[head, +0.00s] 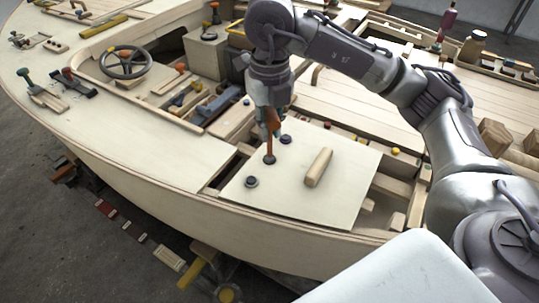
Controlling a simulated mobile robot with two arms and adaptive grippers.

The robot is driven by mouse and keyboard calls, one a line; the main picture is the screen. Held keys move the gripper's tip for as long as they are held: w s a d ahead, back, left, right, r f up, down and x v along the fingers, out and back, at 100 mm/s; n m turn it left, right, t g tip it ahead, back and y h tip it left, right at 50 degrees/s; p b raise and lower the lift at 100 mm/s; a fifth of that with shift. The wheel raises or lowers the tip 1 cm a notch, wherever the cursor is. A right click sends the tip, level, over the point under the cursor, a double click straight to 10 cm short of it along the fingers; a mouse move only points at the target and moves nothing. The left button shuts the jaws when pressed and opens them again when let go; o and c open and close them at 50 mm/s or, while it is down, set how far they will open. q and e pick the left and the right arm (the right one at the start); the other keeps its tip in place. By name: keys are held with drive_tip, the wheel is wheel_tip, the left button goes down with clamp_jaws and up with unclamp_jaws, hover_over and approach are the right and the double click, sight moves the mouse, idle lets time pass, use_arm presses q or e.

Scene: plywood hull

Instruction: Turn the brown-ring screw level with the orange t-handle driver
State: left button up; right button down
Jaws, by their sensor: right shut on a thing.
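The orange t-handle driver (271,142) stands upright over the light plywood panel (340,160). My right gripper (269,113) is shut on its handle from above. The driver's lower end meets a brownish screw (269,159) on the panel; this looks like the brown-ring screw, and the driver appears seated on it. Whether the screw is level with the panel is too small to tell. Two dark-ringed screws are nearby: one (286,139) behind to the right, one (251,182) in front to the left. My left gripper is out of view.
A wooden block (319,167) lies on the panel right of the driver. Open hull bays with beams flank the panel. A steering wheel (125,63) and several tools sit on the deck at the left. A yellow knob (395,151) is behind the panel.

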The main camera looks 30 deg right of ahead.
drive_tip(key=shift+n, duration=0.3)
drive_tip(key=n+b, duration=0.1)
drive_tip(key=n, duration=0.3)
drive_tip(key=shift+f+b, duration=0.1)
drive_tip(key=shift+b, duration=0.25)
drive_tip(key=n, duration=0.4)
drive_tip(key=shift+n, duration=0.4)
drive_tip(key=n+b, duration=0.1)
drive_tip(key=n, duration=0.4)
drive_tip(key=shift+n, duration=0.3)
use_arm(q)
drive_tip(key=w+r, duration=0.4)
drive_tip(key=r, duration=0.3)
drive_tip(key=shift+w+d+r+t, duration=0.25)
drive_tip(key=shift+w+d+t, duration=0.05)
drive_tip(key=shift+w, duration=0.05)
